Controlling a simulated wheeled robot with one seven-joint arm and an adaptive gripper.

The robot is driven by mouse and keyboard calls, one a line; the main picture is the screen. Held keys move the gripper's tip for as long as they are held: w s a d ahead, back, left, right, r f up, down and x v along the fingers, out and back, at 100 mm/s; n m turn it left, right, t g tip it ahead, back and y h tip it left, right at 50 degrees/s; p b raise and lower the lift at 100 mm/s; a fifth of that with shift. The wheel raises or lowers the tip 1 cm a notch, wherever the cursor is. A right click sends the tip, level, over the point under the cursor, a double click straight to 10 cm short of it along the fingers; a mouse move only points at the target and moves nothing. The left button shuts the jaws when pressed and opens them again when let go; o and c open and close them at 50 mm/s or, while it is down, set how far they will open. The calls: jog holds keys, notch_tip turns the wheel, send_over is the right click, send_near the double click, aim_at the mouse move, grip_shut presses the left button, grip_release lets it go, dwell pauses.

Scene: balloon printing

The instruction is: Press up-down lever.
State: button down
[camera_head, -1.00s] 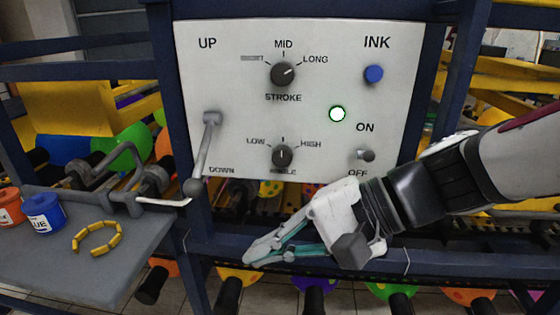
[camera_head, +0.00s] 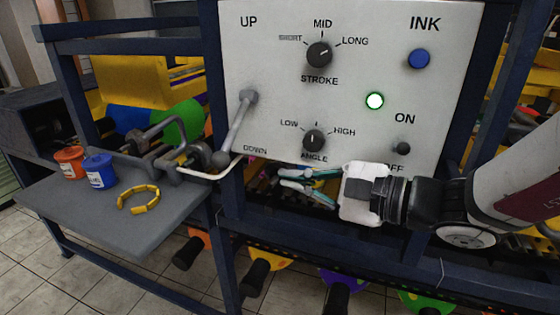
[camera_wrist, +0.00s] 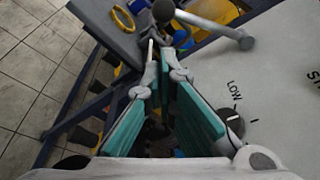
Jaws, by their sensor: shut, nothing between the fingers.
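The up-down lever (camera_head: 236,124) is a grey rod with a round knob on the left of the white control panel (camera_head: 280,95). It slants down, its knob near the DOWN label. My gripper (camera_head: 283,179) is shut and empty, just under the panel's lower edge. Its fingers point left, with the tips to the right of and a little below the lever's knob. In the wrist view the lever (camera_wrist: 212,24) crosses beyond the fingertips of my gripper (camera_wrist: 158,52). I see no contact with the lever.
The panel carries a stroke dial (camera_head: 319,54), an angle dial (camera_head: 313,140), a blue ink button (camera_head: 419,58), a lit light (camera_head: 374,101) and an on-off switch (camera_head: 403,149). A grey shelf (camera_head: 150,225) at left holds ink pots (camera_head: 99,171) and a yellow ring (camera_head: 138,199).

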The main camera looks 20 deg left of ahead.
jog(key=x, duration=1)
jog(key=shift+r+p, duration=0.1)
jog(key=shift+p, duration=0.3)
notch_tip(320, 180, up, 16)
jog(key=m+g+p, duration=0.4)
jog(key=m+p, duration=0.6)
jog(key=p, duration=0.6)
send_over(231, 143)
jog(key=s+d, duration=0.3)
jog(key=s, duration=0.1)
jog(key=shift+s+r, duration=0.1)
jog(key=shift+s, duration=0.05)
jog(key=shift+r, duration=0.1)
